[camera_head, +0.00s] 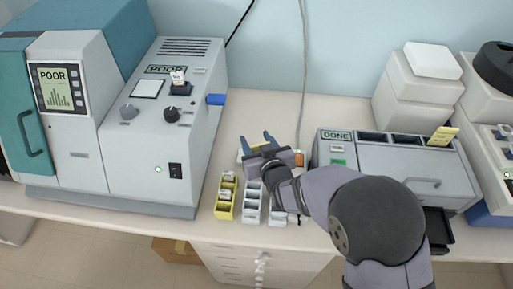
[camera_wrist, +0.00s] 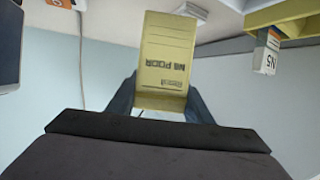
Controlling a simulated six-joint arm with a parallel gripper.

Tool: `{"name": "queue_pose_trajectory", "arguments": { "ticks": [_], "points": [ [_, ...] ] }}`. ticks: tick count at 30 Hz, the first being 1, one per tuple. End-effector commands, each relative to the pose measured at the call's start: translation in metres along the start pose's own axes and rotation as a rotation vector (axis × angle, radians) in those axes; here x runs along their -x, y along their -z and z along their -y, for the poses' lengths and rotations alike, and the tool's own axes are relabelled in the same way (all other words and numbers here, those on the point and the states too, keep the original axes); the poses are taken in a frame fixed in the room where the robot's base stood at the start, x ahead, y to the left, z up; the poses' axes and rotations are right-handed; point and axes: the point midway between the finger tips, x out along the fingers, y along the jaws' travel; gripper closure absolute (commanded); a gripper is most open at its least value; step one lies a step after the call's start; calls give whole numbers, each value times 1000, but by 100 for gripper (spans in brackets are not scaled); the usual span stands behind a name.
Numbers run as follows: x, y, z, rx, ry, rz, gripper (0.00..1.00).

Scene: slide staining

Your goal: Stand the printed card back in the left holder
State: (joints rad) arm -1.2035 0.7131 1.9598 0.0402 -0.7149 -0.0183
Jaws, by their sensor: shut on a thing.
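The printed card (camera_wrist: 167,50) is pale yellow. It fills the middle of the wrist view, its print upside down and ending in "POOR". My gripper (camera_wrist: 160,98) is shut on it, one finger at each side edge. In the head view, my gripper (camera_head: 255,138) is above the back of the small racks, with a little of the yellow card showing between its fingers. The yellow rack (camera_head: 226,213) is leftmost of the small holders at the bench front. A grey rack (camera_head: 251,216) stands to its right. I cannot tell which is the left holder.
My arm hides part of the right racks.

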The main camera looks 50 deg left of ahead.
Motion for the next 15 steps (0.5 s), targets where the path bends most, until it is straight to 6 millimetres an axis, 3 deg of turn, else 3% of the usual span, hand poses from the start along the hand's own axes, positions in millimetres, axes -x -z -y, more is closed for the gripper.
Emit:
{"name": "queue_pose_trajectory", "arguments": {
  "ticks": [9, 15],
  "points": [
    [-11, -29, 0, 0, 0, 3, 79],
    [-15, -37, 0, 0, 0, 0, 79]
  ]
}}
